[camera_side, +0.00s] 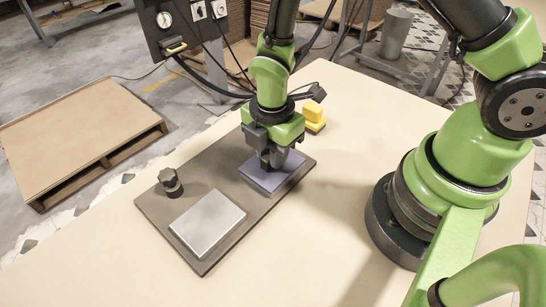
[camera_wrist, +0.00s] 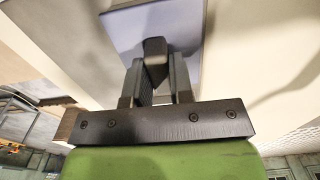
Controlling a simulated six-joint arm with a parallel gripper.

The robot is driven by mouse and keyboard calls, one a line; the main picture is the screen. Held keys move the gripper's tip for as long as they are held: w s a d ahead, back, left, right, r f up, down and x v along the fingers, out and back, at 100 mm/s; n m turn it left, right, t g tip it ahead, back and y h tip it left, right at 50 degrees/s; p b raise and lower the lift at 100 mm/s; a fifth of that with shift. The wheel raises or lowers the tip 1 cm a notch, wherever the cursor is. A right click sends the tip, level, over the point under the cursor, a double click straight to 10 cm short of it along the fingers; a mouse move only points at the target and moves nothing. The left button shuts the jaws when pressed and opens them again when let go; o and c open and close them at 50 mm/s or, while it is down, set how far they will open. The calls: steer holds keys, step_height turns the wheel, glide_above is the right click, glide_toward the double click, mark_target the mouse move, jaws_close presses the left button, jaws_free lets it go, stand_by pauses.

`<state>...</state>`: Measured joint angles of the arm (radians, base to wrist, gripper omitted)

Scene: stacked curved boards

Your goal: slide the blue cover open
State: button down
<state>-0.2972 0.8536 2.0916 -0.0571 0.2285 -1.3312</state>
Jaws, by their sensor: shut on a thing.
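The blue cover (camera_side: 271,179) is a flat blue-violet plate on the dark grey board (camera_side: 168,205), near the board's far right end in the side view. It also shows in the wrist view (camera_wrist: 190,22). My gripper (camera_side: 272,160) points down over the cover. In the wrist view my gripper (camera_wrist: 156,50) has its fingers closed around a small dark knob (camera_wrist: 154,46) on the cover. The fingers hide most of the knob. I cannot see what lies under the cover.
A silver plate (camera_side: 207,224) lies on the board's near part, with a dark knob (camera_side: 171,182) standing to its left. A yellow block (camera_side: 314,115) stands on the table behind the board. The cream table (camera_side: 335,235) is clear right of the board.

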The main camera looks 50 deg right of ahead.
steer(key=shift+w, duration=4.3)
steer(key=c, duration=1)
jaws_free()
step_height(320, 180, up, 7)
steer(key=s+d+r+m+t, duration=0.1)
steer(key=s+r+m, duration=0.15)
steer(key=r, duration=0.25)
steer(key=s+d+r+m+t+y, duration=0.1)
steer(key=s+r+m, duration=0.1)
steer(key=r+m, duration=0.25)
steer(key=s+d+r+m+t, duration=0.1)
steer(key=s+r+m, duration=0.15)
steer(key=r, duration=0.25)
steer(key=s+d+r+m+t+y, duration=0.1)
steer(key=s+r+m+t, duration=0.3)
steer(key=s+m, duration=0.8)
steer(key=shift+s+d+r+m, duration=0.35)
steer(key=shift+s+d+r, duration=0.3)
steer(key=shift+s+r, duration=0.1)
